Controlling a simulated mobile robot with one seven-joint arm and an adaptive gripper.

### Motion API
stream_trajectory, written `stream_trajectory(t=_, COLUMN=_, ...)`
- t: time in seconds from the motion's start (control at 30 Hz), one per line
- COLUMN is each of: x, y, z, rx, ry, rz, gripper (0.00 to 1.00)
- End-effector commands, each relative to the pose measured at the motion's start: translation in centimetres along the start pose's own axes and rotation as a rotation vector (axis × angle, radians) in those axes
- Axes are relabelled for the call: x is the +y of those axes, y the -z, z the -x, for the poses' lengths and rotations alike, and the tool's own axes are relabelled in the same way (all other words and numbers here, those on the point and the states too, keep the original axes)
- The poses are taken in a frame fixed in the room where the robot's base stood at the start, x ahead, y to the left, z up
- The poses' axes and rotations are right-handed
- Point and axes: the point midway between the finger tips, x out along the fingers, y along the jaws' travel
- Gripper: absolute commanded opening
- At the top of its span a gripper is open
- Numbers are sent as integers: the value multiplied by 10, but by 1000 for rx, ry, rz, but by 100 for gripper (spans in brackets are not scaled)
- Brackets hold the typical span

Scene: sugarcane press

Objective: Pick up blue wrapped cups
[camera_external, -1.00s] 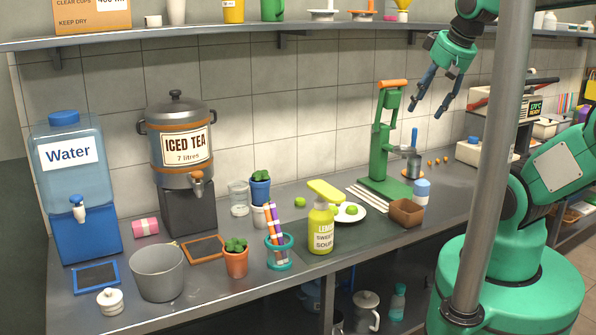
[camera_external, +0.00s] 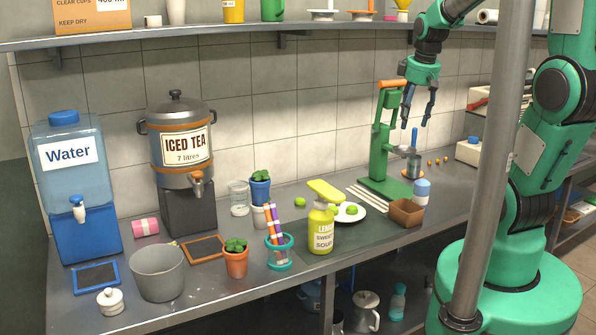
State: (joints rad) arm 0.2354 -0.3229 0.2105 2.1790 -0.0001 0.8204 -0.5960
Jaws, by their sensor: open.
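A short blue-and-white cylinder (camera_external: 421,192), which looks like the blue wrapped cups, stands upright on the counter behind the brown box. My gripper (camera_external: 414,126) is open and empty, with its fingers pointing down. In the picture it is above the blue-and-white cylinder and just above the metal pot with a blue handle (camera_external: 413,160); its exact distance from either is hard to tell. A pink-and-white wrapped roll (camera_external: 145,227) lies far left on the counter.
The green press (camera_external: 383,150) stands left of my gripper. A brown box (camera_external: 407,212), a plate with limes (camera_external: 347,213) and a yellow soap bottle (camera_external: 321,228) are near the cylinder. A grey post (camera_external: 492,170) crosses the right. The shelf (camera_external: 220,33) runs above.

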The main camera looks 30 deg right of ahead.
Motion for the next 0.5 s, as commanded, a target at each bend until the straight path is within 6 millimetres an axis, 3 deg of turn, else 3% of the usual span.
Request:
stream_trajectory(t=0.03, x=11, y=1, z=-16, rx=-19, ry=8, rz=18, gripper=56)
stream_trajectory(t=0.23, x=52, y=4, z=-70, rx=-74, ry=40, rz=113, gripper=56)
stream_trajectory(t=0.5, x=104, y=-8, z=-152, rx=-136, ry=99, rz=239, gripper=56)
